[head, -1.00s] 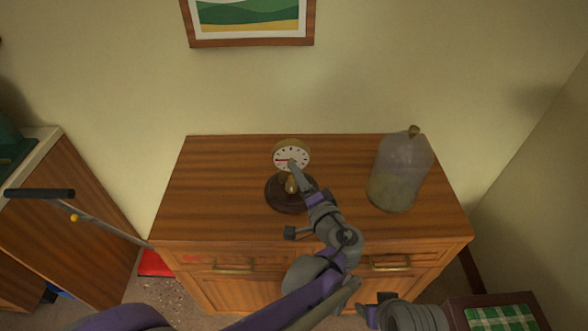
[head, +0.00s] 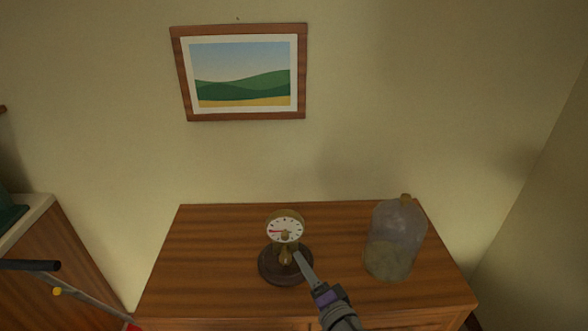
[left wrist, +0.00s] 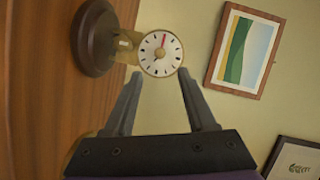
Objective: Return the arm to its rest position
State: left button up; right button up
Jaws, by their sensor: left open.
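My left gripper (head: 299,258) reaches over the dresser from the bottom of the head view. Its fingertips are just below and right of the white dial (head: 285,230) on a round dark base. In the left wrist view, my left gripper (left wrist: 160,76) has its two fingers spread apart with nothing held between them. The dial (left wrist: 161,53) shows just beyond the fingertips, with its dark base (left wrist: 95,38) to the left. My right gripper is not in view.
The wooden dresser (head: 215,257) has free room to the left of the dial. A cloudy glass jar (head: 392,245) stands at its right. A framed landscape (head: 240,76) hangs on the wall. A cabinet (head: 58,262) and a black-handled bar (head: 30,265) are at the left.

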pick_arm(q)
jog(key=s+a+f+n+g+p, duration=0.1)
jog(key=s+a+n+g+p, duration=0.2)
jog(key=a, duration=0.6)
jog(key=s+a+f+n+g+p, duration=0.1)
jog(key=s+a+f+g, duration=0.2)
jog(key=a, duration=0.7)
jog(key=s+a+n+g+h+p, duration=0.3)
jog(key=s+n+h, duration=0.3)
jog(key=s, duration=0.7)
jog(key=shift+r+g+p, duration=0.4)
jog(key=shift+g+p, duration=0.1)
jog(key=shift+p, duration=0.1)
jog(key=shift+s, duration=0.1)
